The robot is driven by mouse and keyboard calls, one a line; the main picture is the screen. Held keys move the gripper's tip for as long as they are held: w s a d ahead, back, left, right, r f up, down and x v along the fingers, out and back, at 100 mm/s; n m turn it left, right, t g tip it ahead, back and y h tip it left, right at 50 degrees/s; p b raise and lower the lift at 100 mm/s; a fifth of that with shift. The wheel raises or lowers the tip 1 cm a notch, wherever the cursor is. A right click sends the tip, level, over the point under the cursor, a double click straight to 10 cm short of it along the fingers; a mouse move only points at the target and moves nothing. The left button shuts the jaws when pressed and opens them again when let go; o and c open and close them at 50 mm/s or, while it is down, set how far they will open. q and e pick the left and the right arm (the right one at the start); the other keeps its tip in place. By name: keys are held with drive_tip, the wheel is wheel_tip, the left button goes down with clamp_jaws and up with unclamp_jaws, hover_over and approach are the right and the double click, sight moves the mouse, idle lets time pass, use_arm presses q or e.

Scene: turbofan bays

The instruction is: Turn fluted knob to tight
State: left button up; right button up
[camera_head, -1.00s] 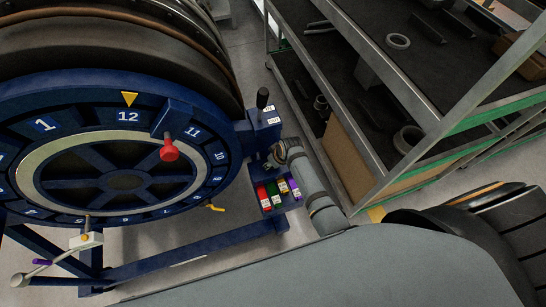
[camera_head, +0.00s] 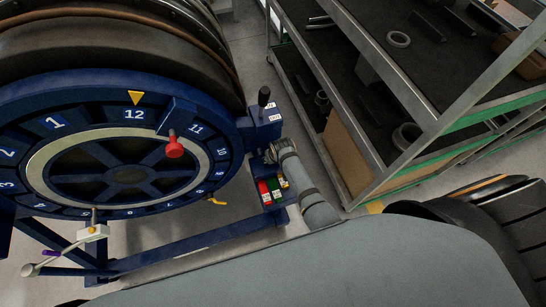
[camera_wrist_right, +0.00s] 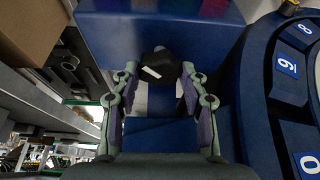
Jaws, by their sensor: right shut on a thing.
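In the right wrist view a dark knob (camera_wrist_right: 158,66) with a white mark on its face sits at a blue housing. I take it to be the fluted knob, though its flutes are too dark to make out. My right gripper (camera_wrist_right: 159,75) has one finger on each side of it and is shut on it. My left gripper is not in view.
The blue numbered ring (camera_head: 60,95) carries a red knob (camera_head: 174,148) and a yellow pointer (camera_head: 135,97). A metal shelf rack (camera_head: 350,100) stands close on the right. A white block with a lever (camera_head: 93,233) is at lower left.

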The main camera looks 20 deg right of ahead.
drive_tip(key=o, duration=1.2)
drive_tip(key=shift+c, duration=0.2)
